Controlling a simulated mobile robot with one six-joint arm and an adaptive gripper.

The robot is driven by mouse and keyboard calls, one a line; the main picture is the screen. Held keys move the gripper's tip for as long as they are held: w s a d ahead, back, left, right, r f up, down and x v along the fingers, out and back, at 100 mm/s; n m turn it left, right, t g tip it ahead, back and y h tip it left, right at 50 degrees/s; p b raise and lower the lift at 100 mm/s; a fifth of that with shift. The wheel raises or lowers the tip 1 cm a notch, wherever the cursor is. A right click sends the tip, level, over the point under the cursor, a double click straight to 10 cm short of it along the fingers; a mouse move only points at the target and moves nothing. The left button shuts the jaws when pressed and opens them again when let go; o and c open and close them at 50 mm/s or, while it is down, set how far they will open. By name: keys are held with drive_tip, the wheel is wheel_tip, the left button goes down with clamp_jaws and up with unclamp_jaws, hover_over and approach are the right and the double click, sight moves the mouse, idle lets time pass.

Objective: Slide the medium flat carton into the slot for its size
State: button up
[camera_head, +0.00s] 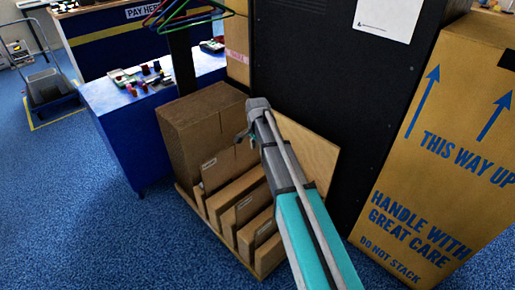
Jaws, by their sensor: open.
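A wooden rack (184,192) with several upright dividers stands on the floor in the middle of the head view. Flat brown cardboard pieces with small pale labels stand in or against it; one is at the front (252,238). The labels are too small to read, so I cannot tell which piece is the medium flat carton or which slot is for its size. My gripper (241,136) is open above the back of the rack, beside a large brown carton block. It holds nothing that I can see. My arm hides the rack's right side.
The brown carton block (187,135) fills the rack's back left. A plywood panel (318,158) leans at right, before a black cabinet (345,85). A tall printed carton (445,150) stands far right. A blue table (125,130) is at left; carpet (60,210) is clear there.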

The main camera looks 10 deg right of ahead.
drive_tip(key=shift+s+d+r+p, duration=0.1)
drive_tip(key=shift+s+r+p, duration=0.05)
drive_tip(key=shift+r+p, duration=0.45)
drive_tip(key=shift+s+d+r+p, duration=0.1)
drive_tip(key=shift+r+p, duration=0.3)
drive_tip(key=shift+r, duration=0.25)
drive_tip(key=shift+s, duration=0.15)
drive_tip(key=s+d+n, duration=0.3)
drive_tip(key=s+n, duration=0.2)
drive_tip(key=s, duration=0.8)
drive_tip(key=s+d+n, duration=0.3)
drive_tip(key=s+n, duration=0.3)
drive_tip(key=s, duration=0.6)
wheel_tip(320, 180, up, 15)
drive_tip(key=p, duration=1.4)
drive_tip(key=shift+w+f, duration=0.2)
